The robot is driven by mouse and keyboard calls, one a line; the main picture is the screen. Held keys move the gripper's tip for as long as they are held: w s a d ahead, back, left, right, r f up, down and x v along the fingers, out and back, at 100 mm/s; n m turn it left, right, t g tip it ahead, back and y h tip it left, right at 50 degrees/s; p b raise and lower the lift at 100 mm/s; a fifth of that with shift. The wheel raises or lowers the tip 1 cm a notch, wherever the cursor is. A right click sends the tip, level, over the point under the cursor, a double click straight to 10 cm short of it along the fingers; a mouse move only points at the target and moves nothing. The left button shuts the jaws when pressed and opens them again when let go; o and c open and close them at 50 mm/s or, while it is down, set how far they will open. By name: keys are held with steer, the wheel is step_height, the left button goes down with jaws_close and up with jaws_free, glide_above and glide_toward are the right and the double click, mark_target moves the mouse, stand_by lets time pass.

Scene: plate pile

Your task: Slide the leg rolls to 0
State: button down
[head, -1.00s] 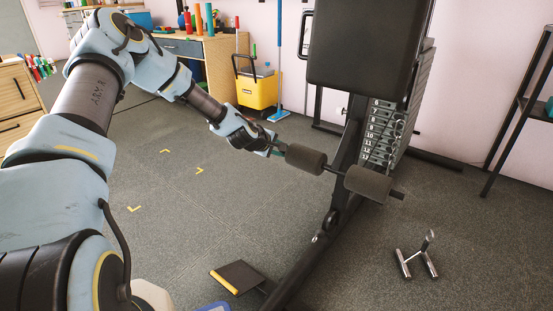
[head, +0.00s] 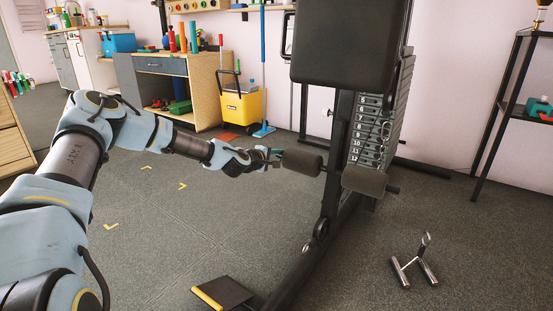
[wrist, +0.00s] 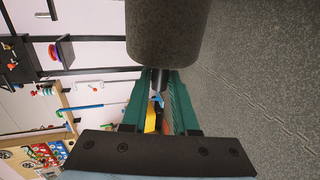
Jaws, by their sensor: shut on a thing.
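The leg rolls are two dark foam cylinders on a metal bar, low on the exercise machine. The left roll (head: 302,163) and the right roll (head: 364,180) flank the machine's black upright. The left roll also shows large at the top of the wrist view (wrist: 167,32). My gripper (head: 270,157) is at the left end of the bar, beside the left roll. In the wrist view its teal fingers (wrist: 160,88) are shut on the short bar end (wrist: 160,80) that sticks out of the roll. The far bar end shows right of the right roll.
The black seat pad (head: 350,42) hangs above the rolls, with the numbered weight stack (head: 372,125) behind. A yellow bucket (head: 240,107) and workbench stand behind. Floor to the left is clear.

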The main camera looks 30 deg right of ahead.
steer(key=shift+s+f, duration=0.1)
steer(key=shift+f, duration=0.2)
steer(key=c, duration=1)
jaws_free()
steer(key=shift+f, duration=0.1)
steer(key=shift+c, duration=0.2)
steer(key=o, duration=0.3)
steer(key=shift+d, duration=0.1)
steer(key=shift+o, duration=0.2)
steer(key=shift+r, duration=0.2)
steer(key=shift+a+r, duration=0.1)
steer(key=shift+a, duration=0.1)
steer(key=p+v, duration=0.4)
steer(key=v, duration=0.6)
steer(key=shift+a, duration=0.2)
